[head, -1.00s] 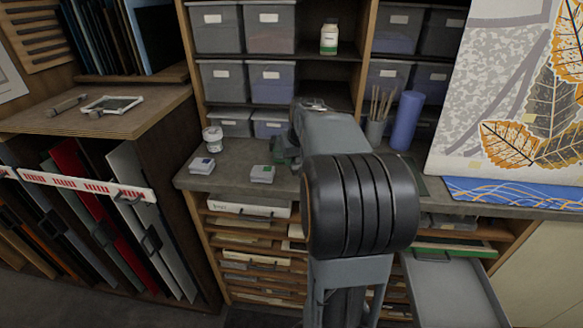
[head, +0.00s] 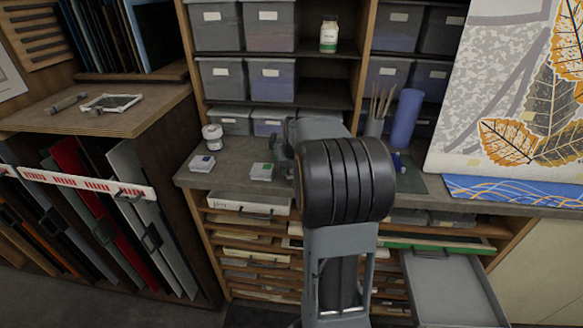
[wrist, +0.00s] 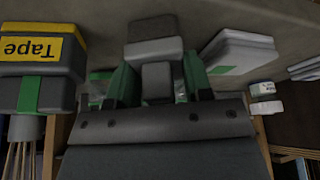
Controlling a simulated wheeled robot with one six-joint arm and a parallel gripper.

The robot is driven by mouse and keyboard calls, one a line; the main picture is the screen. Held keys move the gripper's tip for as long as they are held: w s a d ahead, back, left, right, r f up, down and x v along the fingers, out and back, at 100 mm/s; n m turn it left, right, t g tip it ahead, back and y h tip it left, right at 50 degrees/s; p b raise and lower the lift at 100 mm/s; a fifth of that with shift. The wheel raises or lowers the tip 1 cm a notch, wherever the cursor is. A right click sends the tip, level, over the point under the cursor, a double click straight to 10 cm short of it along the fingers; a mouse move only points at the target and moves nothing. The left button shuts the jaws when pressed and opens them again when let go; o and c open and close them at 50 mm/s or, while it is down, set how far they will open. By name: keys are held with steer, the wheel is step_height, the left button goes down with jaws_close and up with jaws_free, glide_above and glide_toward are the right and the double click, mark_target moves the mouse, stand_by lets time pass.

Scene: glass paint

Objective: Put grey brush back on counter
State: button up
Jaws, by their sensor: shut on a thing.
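In the wrist view, which looks upside down, my gripper (wrist: 155,92) has green-sided fingers shut on a grey blocky thing (wrist: 152,46). I take this to be the grey brush; its bristles cannot be made out. The grey counter (wrist: 215,14) fills the top of that view, close beyond the held thing. Whether the two touch cannot be told. In the head view the counter (head: 232,180) runs below the shelves.
A yellow-labelled tape box (wrist: 35,58) and a pale box (wrist: 238,52) flank my gripper. On the counter are a white jar (head: 212,137), small boxes (head: 202,163), a brush cup (head: 374,126) and a blue roll (head: 405,118). A drawer (head: 450,290) stands open at lower right.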

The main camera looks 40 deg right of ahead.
steer(key=shift+f, duration=0.15)
steer(key=o, duration=0.9)
steer(key=shift+r, duration=0.4)
steer(key=v, duration=1.1)
steer(key=s+a+f+n, duration=0.1)
steer(key=s+a+f, duration=0.2)
steer(key=a, duration=0.4)
steer(key=s+a+f+n+y, duration=0.1)
steer(key=s+a+f, duration=0.2)
steer(key=s+a, duration=0.3)
steer(key=s+a+f+n, duration=0.2)
steer(key=s+a+f, duration=0.2)
steer(key=a, duration=0.5)
steer(key=shift+s+y, duration=0.3)
steer(key=shift+s, duration=0.05)
